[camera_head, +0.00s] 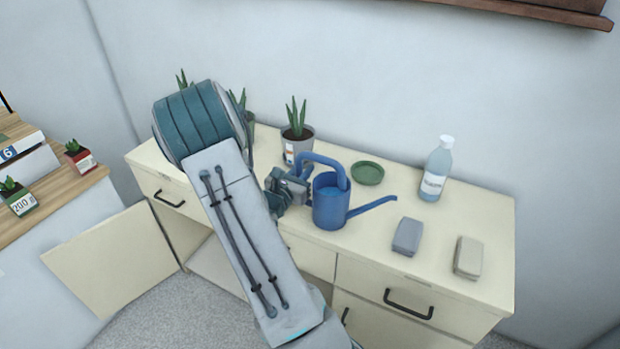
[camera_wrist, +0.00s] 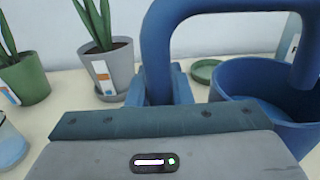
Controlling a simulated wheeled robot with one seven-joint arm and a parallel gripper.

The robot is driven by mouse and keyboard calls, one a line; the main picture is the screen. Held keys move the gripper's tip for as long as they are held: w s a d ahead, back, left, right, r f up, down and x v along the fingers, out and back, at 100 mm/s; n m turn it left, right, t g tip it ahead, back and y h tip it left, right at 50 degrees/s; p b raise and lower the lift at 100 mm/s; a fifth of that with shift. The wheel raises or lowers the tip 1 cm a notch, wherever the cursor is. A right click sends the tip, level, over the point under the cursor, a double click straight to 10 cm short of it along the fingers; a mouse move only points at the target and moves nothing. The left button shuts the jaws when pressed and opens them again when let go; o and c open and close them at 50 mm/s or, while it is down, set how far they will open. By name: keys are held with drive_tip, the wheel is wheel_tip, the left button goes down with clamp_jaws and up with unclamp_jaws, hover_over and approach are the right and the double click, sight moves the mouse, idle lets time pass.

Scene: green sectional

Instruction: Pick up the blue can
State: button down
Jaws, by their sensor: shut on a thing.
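The blue can is a blue watering can (camera_head: 329,208) with a looped handle and a long spout pointing right. It is upright at the cabinet top; I cannot tell whether its base touches the surface. My gripper (camera_head: 290,187) is at the left side of the can, shut on its handle. In the wrist view the handle (camera_wrist: 156,45) rises from between my gripper's fingers (camera_wrist: 163,88), and the can's open body (camera_wrist: 262,80) is at the right. The lower end of the handle is hidden by my gripper.
A cream cabinet (camera_head: 480,215) carries a grey potted plant (camera_head: 299,146) and a green saucer (camera_head: 367,173) behind the can. A bottle (camera_head: 436,170), a grey block (camera_head: 407,235) and a beige block (camera_head: 468,256) stand to the right. A cabinet door (camera_head: 110,262) hangs open at left.

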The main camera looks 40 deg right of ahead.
sight(334, 161)
drive_tip(key=shift+r, duration=0.6)
drive_tip(key=r, duration=0.3)
drive_tip(key=shift+s+d+r, duration=0.1)
drive_tip(key=shift+s, duration=0.15)
drive_tip(key=s+r, duration=0.1)
drive_tip(key=s, duration=0.2)
drive_tip(key=s+r, duration=0.2)
drive_tip(key=s, duration=0.1)
drive_tip(key=s+d+r, duration=0.1)
drive_tip(key=s+r, duration=0.1)
drive_tip(key=s, duration=0.1)
drive_tip(key=shift+s+d+r+b, duration=0.1)
drive_tip(key=shift+r+b, duration=0.05)
drive_tip(key=shift+b, duration=0.25)
drive_tip(key=shift+s+b, duration=0.15)
drive_tip(key=shift+b, duration=0.65)
drive_tip(key=shift+s+d+r+b, duration=0.1)
drive_tip(key=shift+s+r+b, duration=0.55)
drive_tip(key=shift+b, duration=0.5)
drive_tip(key=shift+s, duration=0.1)
